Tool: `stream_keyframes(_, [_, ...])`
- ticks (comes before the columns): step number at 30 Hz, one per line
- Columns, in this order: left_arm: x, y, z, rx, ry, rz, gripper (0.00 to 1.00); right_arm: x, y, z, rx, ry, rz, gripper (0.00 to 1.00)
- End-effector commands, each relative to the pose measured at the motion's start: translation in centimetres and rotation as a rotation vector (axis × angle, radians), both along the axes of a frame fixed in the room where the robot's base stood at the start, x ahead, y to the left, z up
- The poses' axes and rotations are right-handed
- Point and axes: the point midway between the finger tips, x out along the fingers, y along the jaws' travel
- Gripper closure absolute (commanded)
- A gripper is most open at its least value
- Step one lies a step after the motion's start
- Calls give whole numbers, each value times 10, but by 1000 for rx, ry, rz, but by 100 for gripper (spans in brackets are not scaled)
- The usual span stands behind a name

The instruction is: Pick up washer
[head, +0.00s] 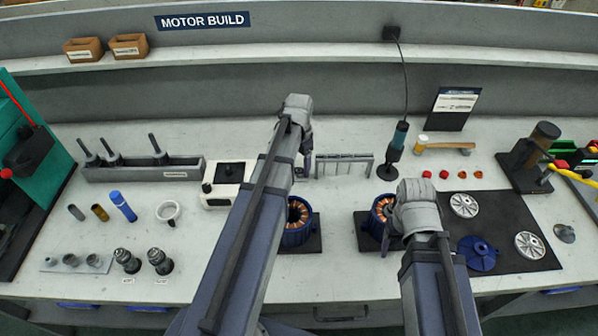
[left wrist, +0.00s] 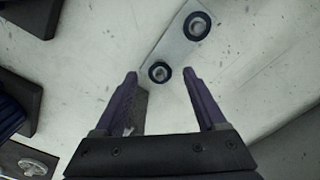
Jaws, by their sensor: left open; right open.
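In the left wrist view, a pale flat plate (left wrist: 172,50) carries two dark rings that look like washers, each around a lighter centre. The nearer washer (left wrist: 152,74) shows between the fingertips of my left gripper (left wrist: 160,74); the farther washer (left wrist: 188,26) is at the plate's other end. The left gripper is open and empty, and its height above the washer is unclear. In the head view my left gripper (head: 308,168) is over the bench's middle, and I cannot make out the washers there. My right gripper (head: 386,243) is open beside the right blue motor housing (head: 376,222).
Another blue housing (head: 297,236) stands on a dark pad, partly behind my left arm. A grey slotted rack (head: 345,166) and an upright screwdriver tool (head: 396,145) stand farther back. A dark mat (head: 500,220) at right holds silver discs and a blue part.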

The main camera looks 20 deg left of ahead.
Motion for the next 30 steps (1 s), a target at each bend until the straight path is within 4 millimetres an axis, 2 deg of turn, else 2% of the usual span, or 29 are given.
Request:
stream_keyframes(21, [0, 0, -5, 0, 0, 0, 27, 0, 0, -5, 0, 0, 0, 30])
stream_keyframes(30, [0, 0, -5, 0, 0, 0, 60, 0, 0, -5, 0, 0, 0, 30])
